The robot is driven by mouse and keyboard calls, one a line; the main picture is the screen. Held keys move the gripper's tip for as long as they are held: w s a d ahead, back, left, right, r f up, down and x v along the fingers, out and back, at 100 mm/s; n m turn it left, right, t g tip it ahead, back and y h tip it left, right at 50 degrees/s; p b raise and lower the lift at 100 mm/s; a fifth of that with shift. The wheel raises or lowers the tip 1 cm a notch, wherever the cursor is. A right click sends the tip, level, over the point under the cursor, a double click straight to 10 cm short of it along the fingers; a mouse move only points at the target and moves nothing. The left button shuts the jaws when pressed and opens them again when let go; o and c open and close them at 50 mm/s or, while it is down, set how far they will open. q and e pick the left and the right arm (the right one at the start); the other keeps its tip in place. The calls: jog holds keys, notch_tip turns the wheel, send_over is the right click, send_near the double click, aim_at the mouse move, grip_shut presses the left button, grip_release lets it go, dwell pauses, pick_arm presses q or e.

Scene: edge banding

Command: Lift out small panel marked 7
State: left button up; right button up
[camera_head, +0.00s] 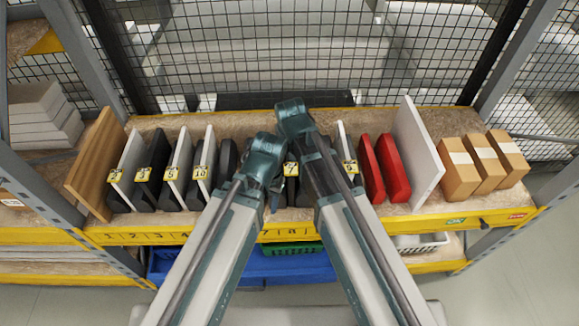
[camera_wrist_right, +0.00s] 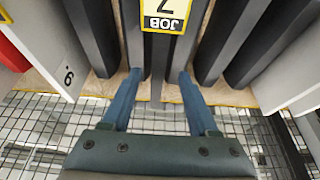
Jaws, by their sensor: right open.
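The small dark grey panel marked 7 (camera_wrist_right: 158,58) stands upright in the rack, with its yellow job tag (camera_wrist_right: 166,14) upside down in the right wrist view. In the head view the tag (camera_head: 291,169) shows between my two arms, which hide much of the panel. My right gripper (camera_wrist_right: 157,82) is open. Its two blue fingers lie one on each side of the panel's edge, with visible gaps. In the head view that gripper is hidden behind my arm.
Other dark panels stand close on both sides, and a white panel marked 9 (camera_head: 348,153) is to the right. Red panels (camera_head: 391,167) and cardboard boxes (camera_head: 458,168) stand further right. Several tagged panels fill the left. Wire mesh (camera_head: 290,50) closes the back.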

aim_at(289, 148)
jog(key=shift+b+x, duration=2.35)
jog(key=shift+x, duration=0.3)
jog(key=shift+w+d+r, duration=0.1)
grip_shut()
